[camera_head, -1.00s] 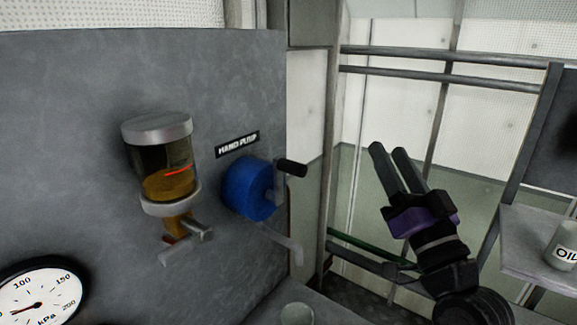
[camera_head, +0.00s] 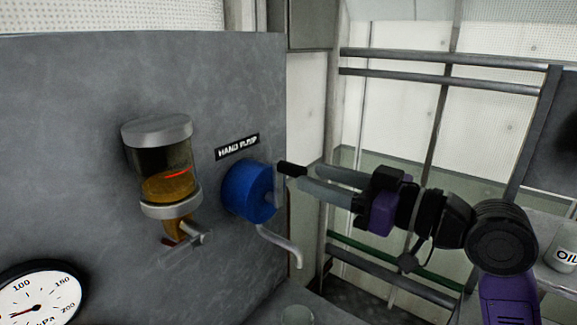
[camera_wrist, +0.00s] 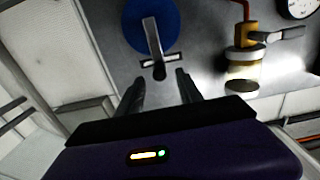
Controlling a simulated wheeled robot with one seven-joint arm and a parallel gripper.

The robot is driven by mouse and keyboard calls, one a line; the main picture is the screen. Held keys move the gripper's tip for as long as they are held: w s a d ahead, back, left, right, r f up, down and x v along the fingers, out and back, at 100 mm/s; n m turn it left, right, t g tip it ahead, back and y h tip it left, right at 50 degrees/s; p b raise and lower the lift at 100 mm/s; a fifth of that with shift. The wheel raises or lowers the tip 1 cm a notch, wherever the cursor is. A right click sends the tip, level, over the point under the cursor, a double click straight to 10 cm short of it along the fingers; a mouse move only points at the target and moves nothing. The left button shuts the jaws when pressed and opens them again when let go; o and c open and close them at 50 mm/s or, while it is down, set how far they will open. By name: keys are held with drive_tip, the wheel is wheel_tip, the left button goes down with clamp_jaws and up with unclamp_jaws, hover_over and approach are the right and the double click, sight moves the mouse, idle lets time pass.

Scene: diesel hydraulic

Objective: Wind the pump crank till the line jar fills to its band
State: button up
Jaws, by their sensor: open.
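The blue hand pump (camera_head: 248,192) is on the grey panel, with a crank whose black knob (camera_head: 291,169) points out to the right. The glass line jar (camera_head: 165,160) stands left of it. Its amber liquid lies low, with the surface a little under the red band (camera_head: 177,174). My gripper (camera_head: 309,176) is open, its fingers pointing left at the knob. In the wrist view the knob (camera_wrist: 159,71) on the silver crank arm (camera_wrist: 153,38) shows between and just beyond the fingertips (camera_wrist: 159,78). I cannot tell whether a finger touches it.
A valve with a lever (camera_head: 190,235) sits below the jar. A bent outlet pipe (camera_head: 282,245) hangs below the pump. A round kPa gauge (camera_head: 38,303) is at lower left. Metal rails (camera_head: 440,78) run behind my arm, and an oil can (camera_head: 563,250) stands at right.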

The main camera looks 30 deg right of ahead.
sight(280, 165)
drive_tip(key=p+x, duration=0.2)
drive_tip(key=x, duration=0.5)
clamp_jaws()
idle(1.4)
